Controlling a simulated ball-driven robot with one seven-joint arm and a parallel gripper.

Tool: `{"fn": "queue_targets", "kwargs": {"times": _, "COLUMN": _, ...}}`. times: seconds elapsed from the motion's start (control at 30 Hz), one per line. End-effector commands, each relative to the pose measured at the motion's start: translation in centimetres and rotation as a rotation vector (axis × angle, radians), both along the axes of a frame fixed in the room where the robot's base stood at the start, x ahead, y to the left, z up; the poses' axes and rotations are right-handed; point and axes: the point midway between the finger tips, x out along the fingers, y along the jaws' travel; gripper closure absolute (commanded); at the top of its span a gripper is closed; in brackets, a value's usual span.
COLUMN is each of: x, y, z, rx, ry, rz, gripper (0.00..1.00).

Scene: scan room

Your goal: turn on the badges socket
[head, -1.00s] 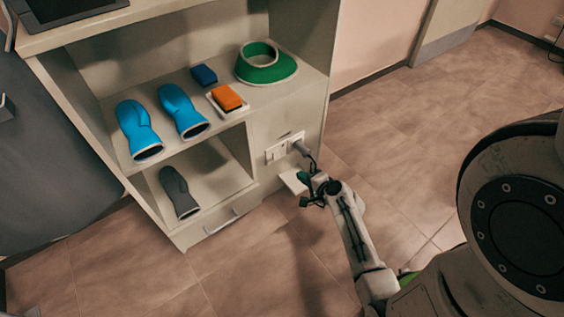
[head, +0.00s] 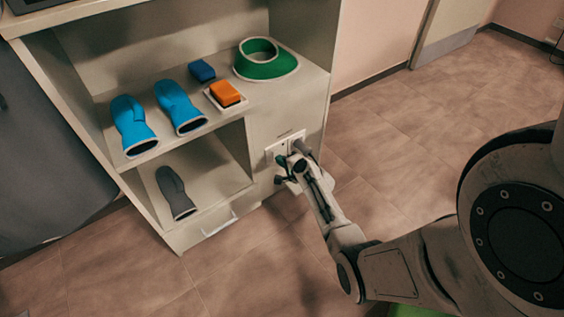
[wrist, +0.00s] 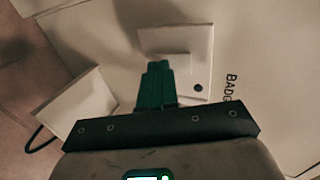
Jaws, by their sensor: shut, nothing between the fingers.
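The badges socket is a white wall plate (head: 276,150) on the cabinet's right front panel. In the wrist view the plate (wrist: 203,52) shows a raised square rocker (wrist: 165,48) and a small dark dot, beside printed letters starting "BADG" (wrist: 230,88). My gripper (wrist: 158,68) is shut and empty, its green fingertips at the rocker's lower edge. I cannot tell whether they touch it. In the head view my gripper (head: 285,168) is right at the plate and hides part of it.
A pale block (wrist: 88,108) with a black cable is left of the plate in the wrist view. Blue mitts (head: 180,107), an orange-topped block (head: 225,94) and a green collar (head: 266,62) lie on the shelf; a grey mitt (head: 175,192) lies below. Floor right of the cabinet is clear.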

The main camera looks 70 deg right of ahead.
Motion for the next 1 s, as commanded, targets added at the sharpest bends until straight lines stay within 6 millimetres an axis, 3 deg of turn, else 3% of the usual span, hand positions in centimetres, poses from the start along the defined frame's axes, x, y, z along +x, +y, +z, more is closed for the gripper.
{"fn": "queue_targets", "kwargs": {"times": 0.63, "x": 0.3, "y": -0.2, "z": -0.1, "rx": -0.001, "ry": 0.000, "rz": 0.000, "gripper": 1.00}}
{"fn": "queue_targets", "kwargs": {"times": 1.0, "x": 0.4, "y": -0.2, "z": 1.5, "rx": -0.003, "ry": -0.001, "rz": 0.001, "gripper": 1.00}}
